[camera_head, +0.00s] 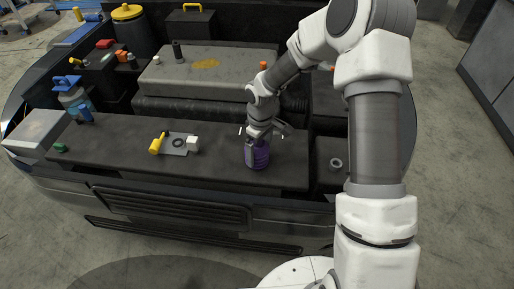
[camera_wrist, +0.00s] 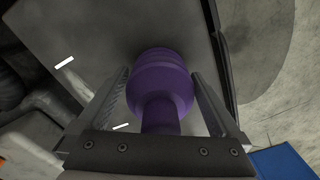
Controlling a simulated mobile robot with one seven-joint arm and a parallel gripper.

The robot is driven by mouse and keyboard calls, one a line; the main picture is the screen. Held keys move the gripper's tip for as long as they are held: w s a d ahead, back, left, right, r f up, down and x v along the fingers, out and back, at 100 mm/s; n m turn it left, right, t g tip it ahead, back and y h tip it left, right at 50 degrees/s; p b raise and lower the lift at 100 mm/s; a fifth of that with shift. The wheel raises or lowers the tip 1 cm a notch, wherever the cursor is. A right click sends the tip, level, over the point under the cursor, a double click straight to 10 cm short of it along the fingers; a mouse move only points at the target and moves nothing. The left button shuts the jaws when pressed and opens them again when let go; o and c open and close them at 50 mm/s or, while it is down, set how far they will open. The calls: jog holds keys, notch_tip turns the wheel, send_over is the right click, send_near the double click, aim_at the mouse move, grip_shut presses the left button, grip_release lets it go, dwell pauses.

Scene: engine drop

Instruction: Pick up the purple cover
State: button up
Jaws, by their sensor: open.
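The purple cover (camera_head: 260,155) is a ribbed, rounded piece standing on the dark front panel of the engine bay, right of the middle in the head view. In the wrist view the purple cover (camera_wrist: 160,88) lies between the two fingers, wide at the far end and narrower near the palm. My gripper (camera_head: 257,140) is right above and around it, pointing down. In the wrist view my gripper (camera_wrist: 160,85) has its fingers apart, one on each side of the cover. Whether either finger touches it I cannot tell.
A grey ring (camera_head: 336,163) lies to the right. The panel close around the cover is clear.

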jog(key=shift+f, duration=0.55)
jog(key=c, duration=1.2)
